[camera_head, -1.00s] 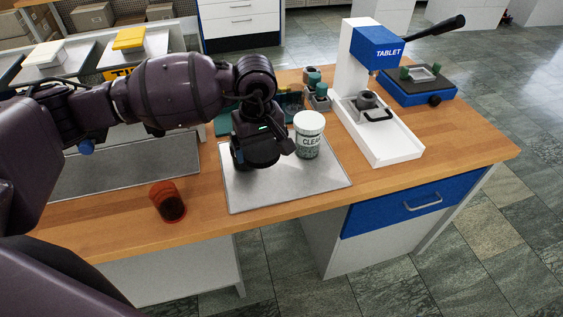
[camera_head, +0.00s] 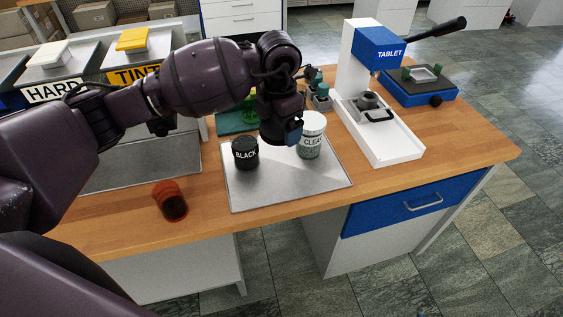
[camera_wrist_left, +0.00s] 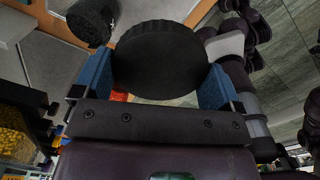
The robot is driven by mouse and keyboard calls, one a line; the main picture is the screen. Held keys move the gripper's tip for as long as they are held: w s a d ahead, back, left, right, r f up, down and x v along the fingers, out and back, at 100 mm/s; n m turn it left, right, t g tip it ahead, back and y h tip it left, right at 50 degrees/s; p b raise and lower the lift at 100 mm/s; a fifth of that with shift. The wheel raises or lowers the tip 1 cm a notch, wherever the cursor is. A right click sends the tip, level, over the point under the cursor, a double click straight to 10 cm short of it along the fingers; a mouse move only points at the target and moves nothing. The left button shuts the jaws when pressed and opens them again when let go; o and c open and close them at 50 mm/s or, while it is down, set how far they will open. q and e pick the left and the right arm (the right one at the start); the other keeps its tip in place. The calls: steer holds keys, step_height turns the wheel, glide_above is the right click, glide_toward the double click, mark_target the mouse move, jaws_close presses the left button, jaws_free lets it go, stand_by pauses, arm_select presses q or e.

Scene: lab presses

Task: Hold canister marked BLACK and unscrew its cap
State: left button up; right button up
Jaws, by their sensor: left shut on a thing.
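The canister marked BLACK (camera_head: 245,154) stands upright on the grey metal tray, left of the white canister marked CLEAR (camera_head: 312,140). My left gripper (camera_head: 283,136) is raised above the tray, between the two canisters and apart from the BLACK one. In the left wrist view its blue finger pads are shut on a round, ridged black cap (camera_wrist_left: 160,58). The cap is hard to make out in the head view. A dark round canister top (camera_wrist_left: 93,20) shows at the upper left of the wrist view. My right gripper is not in view.
The metal tray (camera_head: 290,187) has free room in front. A translucent orange-red cup (camera_head: 170,203) stands on the wood left of it. The tablet press (camera_head: 378,45) with its white base stands to the right. HARD and TINT bins (camera_head: 135,76) are behind on the left.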

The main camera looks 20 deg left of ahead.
arm_select(q)
steer(key=n, duration=0.2)
steer(key=w+n, duration=0.1)
steer(key=n, duration=0.1)
steer(key=r+n, duration=0.1)
steer(key=n, duration=0.2)
steer(key=shift+w+d, duration=0.2)
steer(key=shift+d, duration=0.2)
steer(key=n, duration=0.3)
steer(key=shift+w+d+r+n, duration=0.15)
steer(key=shift+w+r+n, duration=0.05)
steer(key=shift+w+n, duration=0.1)
steer(key=n, duration=0.3)
steer(key=shift+w+d+r+n, duration=0.15)
steer(key=shift+w+n, duration=0.1)
steer(key=shift+n, duration=0.05)
glide_above(287, 178)
step_height(287, 178, down, 15)
steer(key=shift+r+p, duration=0.1)
steer(key=shift+p, duration=0.3)
steer(key=shift+f, duration=2.6)
steer(key=shift+f, duration=0.15)
steer(key=o, duration=0.7)
